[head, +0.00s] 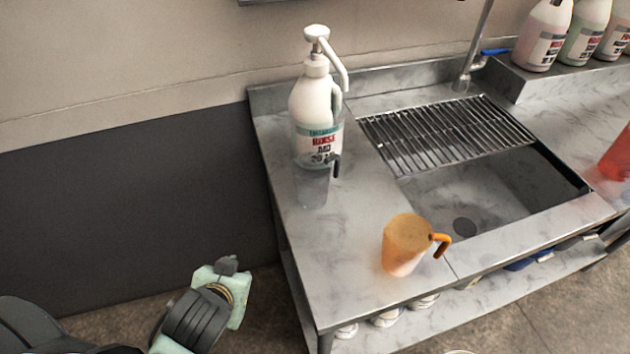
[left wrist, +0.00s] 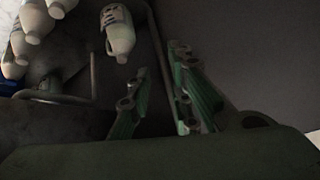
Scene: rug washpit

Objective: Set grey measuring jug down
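The grey measuring jug (head: 312,187) is a translucent grey cup with a dark handle at its upper right. It stands upright on the left part of the steel counter (head: 345,275), in front of a large white pump bottle, with no gripper on it. My left gripper (head: 222,285) is off the counter's left side, low in the head view and apart from the jug. In the left wrist view its two green-padded fingers (left wrist: 160,85) are spread with nothing visible between them. My right gripper is in neither view.
The white rinse-aid pump bottle (head: 316,115) stands close behind the jug. An orange jug (head: 405,246) stands near the front edge. A sink (head: 475,200) with a wire rack (head: 440,132) lies to the right. Bare counter lies between the two jugs.

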